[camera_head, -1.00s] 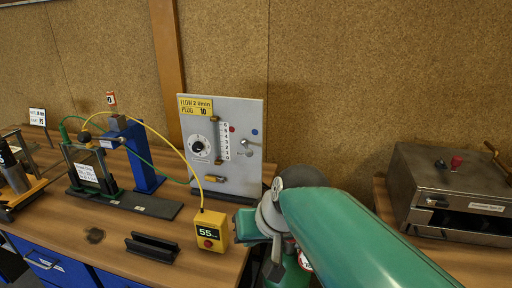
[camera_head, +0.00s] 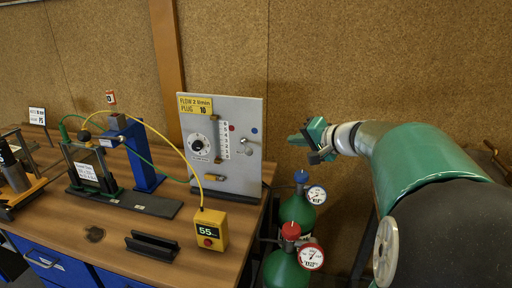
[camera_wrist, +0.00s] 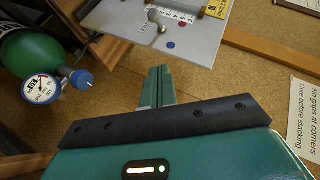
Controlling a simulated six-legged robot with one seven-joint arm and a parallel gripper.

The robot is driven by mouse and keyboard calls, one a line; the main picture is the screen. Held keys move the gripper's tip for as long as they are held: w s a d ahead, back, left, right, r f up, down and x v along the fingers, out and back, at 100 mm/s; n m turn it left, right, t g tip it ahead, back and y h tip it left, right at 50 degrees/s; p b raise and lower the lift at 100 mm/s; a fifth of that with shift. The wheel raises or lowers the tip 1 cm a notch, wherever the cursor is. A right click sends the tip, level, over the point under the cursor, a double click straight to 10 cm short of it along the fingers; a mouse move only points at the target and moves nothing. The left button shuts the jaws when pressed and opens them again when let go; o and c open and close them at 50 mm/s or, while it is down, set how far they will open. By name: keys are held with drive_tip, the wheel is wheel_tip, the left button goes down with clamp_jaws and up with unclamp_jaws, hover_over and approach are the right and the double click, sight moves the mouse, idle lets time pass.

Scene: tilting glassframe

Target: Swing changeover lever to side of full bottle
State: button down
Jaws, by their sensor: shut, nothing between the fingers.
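The grey panel (camera_head: 226,168) stands upright on the bench with a red dot (camera_head: 232,128) and a blue dot (camera_head: 254,131). A green bottle with a blue cap (camera_head: 301,177) and one with a red cap (camera_head: 290,231) stand right of the bench, each with a gauge. My gripper (camera_head: 296,139) is shut and empty, right of the panel and apart from the lever. Its fingers (camera_wrist: 158,75) point toward the panel.
A yellow meter box (camera_head: 212,231) reading 55 and a black channel piece (camera_head: 152,247) lie on the bench left of the bottles. A blue stand (camera_head: 143,160) with cables is further left. Cork wall (camera_head: 340,60) lies behind my arm.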

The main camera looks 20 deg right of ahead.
approach(247, 147)
drive_tip(key=w+d, duration=0.2)
drive_tip(key=w, duration=0.1)
drive_tip(key=a+f, duration=0.2)
drive_tip(key=shift+w+a, duration=0.35)
idle(0.4)
drive_tip(key=shift+a+m+h, duration=0.25)
drive_tip(key=shift+m+h, duration=0.05)
drive_tip(key=shift+h, duration=0.2)
